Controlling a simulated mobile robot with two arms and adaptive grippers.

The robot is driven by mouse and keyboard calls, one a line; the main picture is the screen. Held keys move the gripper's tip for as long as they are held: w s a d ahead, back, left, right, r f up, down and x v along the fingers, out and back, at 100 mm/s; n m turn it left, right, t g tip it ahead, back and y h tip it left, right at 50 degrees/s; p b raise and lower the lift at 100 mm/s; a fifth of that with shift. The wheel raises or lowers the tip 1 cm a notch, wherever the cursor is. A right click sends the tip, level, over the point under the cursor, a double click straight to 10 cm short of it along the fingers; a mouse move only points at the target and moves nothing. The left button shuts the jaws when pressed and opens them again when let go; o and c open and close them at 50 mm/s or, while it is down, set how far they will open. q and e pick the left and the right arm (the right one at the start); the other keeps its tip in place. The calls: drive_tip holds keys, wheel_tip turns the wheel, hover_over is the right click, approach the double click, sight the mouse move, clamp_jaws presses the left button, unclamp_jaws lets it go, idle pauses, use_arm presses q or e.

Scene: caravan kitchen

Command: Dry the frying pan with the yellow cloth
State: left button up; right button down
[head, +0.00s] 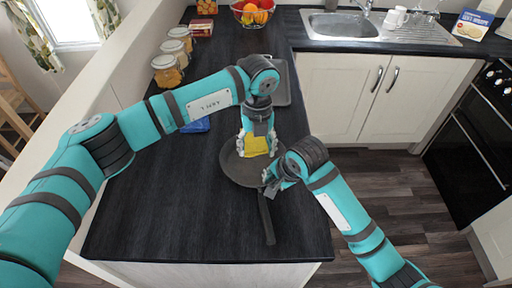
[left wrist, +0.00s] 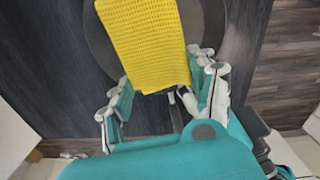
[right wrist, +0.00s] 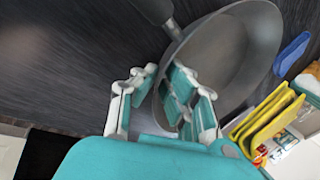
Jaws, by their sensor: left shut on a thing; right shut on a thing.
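The dark grey frying pan (head: 233,168) lies on the black worktop, its handle (head: 267,218) pointing toward the near edge. My left gripper (head: 257,134) is shut on the yellow cloth (head: 256,147) over the far part of the pan. The cloth hangs flat in the left wrist view (left wrist: 145,40); I cannot tell whether it touches the pan. My right gripper (head: 271,180) is shut on the pan's rim at the right side, near the handle. In the right wrist view the pan wall (right wrist: 225,55) passes between the fingers, and the cloth (right wrist: 268,118) is at the right.
A blue item (head: 201,126) lies on the worktop left of the pan, partly behind my left arm. A grey tray (head: 282,88) lies beyond. Jars (head: 167,71), a fruit bowl (head: 252,13) and the sink (head: 342,25) stand farther back. The worktop nearer and left is clear.

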use_arm(q)
drive_tip(key=shift+r, duration=3)
use_arm(e)
drive_tip(key=shift+f, duration=0.1)
drive_tip(key=c, duration=1.4)
unclamp_jaws()
drive_tip(key=shift+d, duration=0.1)
drive_tip(key=v, duration=1.2)
use_arm(q)
drive_tip(key=shift+f, duration=0.1)
